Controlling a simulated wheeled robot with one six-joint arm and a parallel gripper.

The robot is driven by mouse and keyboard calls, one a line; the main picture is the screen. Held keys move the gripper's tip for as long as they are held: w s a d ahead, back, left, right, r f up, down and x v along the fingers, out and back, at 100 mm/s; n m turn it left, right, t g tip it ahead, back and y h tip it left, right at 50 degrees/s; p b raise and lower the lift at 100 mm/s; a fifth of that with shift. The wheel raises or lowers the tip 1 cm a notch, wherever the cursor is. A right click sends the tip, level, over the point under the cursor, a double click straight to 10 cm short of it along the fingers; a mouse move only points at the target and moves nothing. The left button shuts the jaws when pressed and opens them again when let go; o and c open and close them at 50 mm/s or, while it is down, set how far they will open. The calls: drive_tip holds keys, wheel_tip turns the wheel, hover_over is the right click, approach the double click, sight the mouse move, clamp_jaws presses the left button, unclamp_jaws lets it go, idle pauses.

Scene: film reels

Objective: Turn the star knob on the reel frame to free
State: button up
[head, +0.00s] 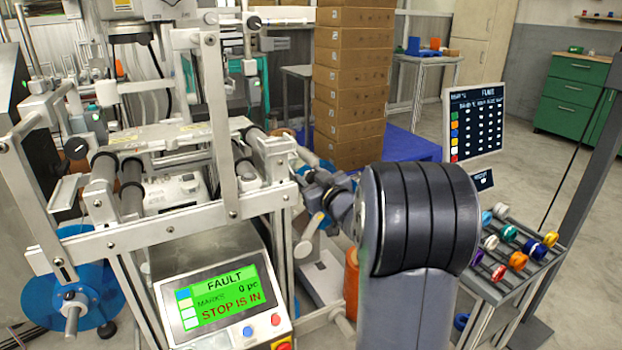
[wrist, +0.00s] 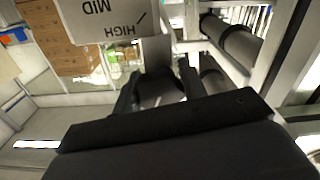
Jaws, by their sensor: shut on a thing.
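In the wrist view my gripper (wrist: 160,92) is shut on a dark part at the reel frame, which I take for the star knob (wrist: 158,82). Its shape and setting are mostly hidden between the fingers. Just beyond it is a pale plate (wrist: 100,15) reading MID and HIGH upside down, with a tick mark beside HIGH. No word "free" can be read. In the head view the metal reel frame (head: 150,232) with its rollers fills the left, and my arm reaches to its right side, hiding the knob.
A panel (head: 225,300) on the frame's front reads FAULT and STOP IS IN. A blue reel (head: 70,290) hangs at lower left. Stacked cartons (head: 352,80) stand behind. A rack (head: 520,255) of coloured spools and a status board (head: 478,122) stand right of my arm.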

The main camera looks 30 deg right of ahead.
drive_tip(key=o, duration=1)
drive_tip(key=shift+s, duration=0.1)
drive_tip(key=s+p, duration=0.2)
drive_tip(key=s, duration=0.8)
drive_tip(key=shift+s+d+p, duration=0.15)
drive_tip(key=shift+s+p, duration=0.15)
drive_tip(key=shift+s, duration=0.05)
